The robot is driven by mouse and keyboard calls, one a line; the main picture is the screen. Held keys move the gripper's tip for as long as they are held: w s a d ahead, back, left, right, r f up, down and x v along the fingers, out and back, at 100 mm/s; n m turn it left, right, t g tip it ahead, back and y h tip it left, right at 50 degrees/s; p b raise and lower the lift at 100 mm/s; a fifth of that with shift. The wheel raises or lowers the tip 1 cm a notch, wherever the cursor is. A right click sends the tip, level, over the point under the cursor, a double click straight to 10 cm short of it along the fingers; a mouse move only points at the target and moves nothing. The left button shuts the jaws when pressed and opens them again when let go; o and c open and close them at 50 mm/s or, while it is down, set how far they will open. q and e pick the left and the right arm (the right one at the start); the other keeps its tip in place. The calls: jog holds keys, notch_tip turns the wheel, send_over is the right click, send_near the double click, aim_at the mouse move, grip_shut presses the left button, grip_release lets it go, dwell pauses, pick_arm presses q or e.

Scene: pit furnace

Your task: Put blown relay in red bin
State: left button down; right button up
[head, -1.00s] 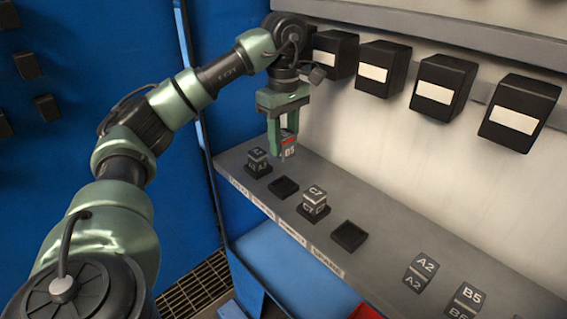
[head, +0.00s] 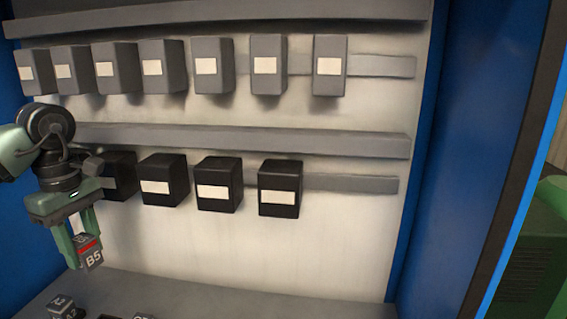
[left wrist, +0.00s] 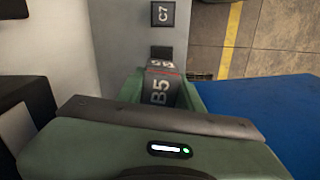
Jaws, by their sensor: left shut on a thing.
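My left gripper (head: 82,250) is shut on a dark grey relay (head: 91,259) marked B5 with a red band across it. It holds the relay above the grey shelf (head: 215,300) at the lower left of the head view. The left wrist view also shows the B5 relay (left wrist: 159,88) between the fingers, its red line near the top. A red bin is not in view now. My right gripper is not in view.
On the shelf stand a relay (head: 60,304) at the lower left and a C7 relay (left wrist: 162,14). An empty dark socket (left wrist: 162,52) lies nearer the gripper. Black boxes (head: 218,185) and grey boxes (head: 212,67) line the back panel. A blue surface (left wrist: 265,115) lies at right.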

pick_arm(q)
jog(key=s+d+f+m, duration=0.2)
jog(key=d+f+m, duration=0.6)
jog(key=d, duration=0.4)
jog(key=s+d+f+m, duration=0.7)
jog(key=s+d+f, duration=0.2)
jog(key=s+f, duration=0.1)
jog(key=shift+s+d, duration=0.2)
jog(key=shift+s, duration=0.2)
jog(key=shift+f, duration=0.1)
